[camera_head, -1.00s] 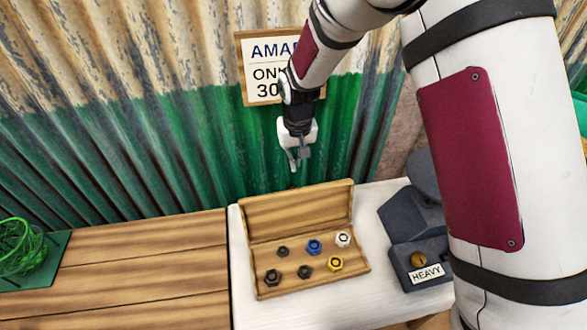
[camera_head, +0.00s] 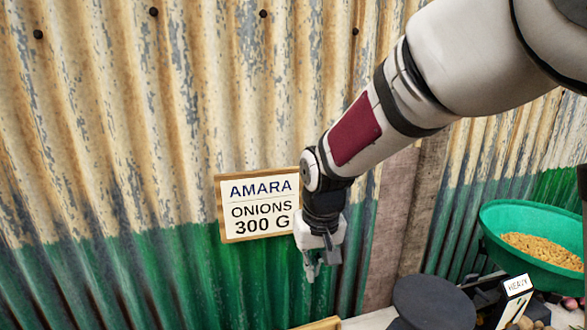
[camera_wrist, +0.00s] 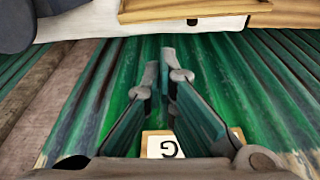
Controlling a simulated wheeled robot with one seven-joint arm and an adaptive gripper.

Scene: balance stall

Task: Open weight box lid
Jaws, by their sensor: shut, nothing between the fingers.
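Only the top edge of the weight box's wooden lid (camera_head: 322,324) shows at the bottom edge of the head view. In the wrist view, the wooden lid (camera_wrist: 190,9) lies at the top edge, seen from behind and partly cut off. The inside of the box and its weights are out of view now. My gripper (camera_head: 312,272) is shut and empty, above and behind the lid, in front of the corrugated wall. In the wrist view my gripper's fingertips (camera_wrist: 161,76) are close together and apart from the lid.
A sign reading "AMARA ONIONS 300 G" (camera_head: 257,207) hangs on the corrugated wall (camera_head: 130,200), left of my gripper. A dark round pan (camera_head: 433,302), a "HEAVY" label (camera_head: 518,285) and a green bowl of grain (camera_head: 489,228) stand at the right.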

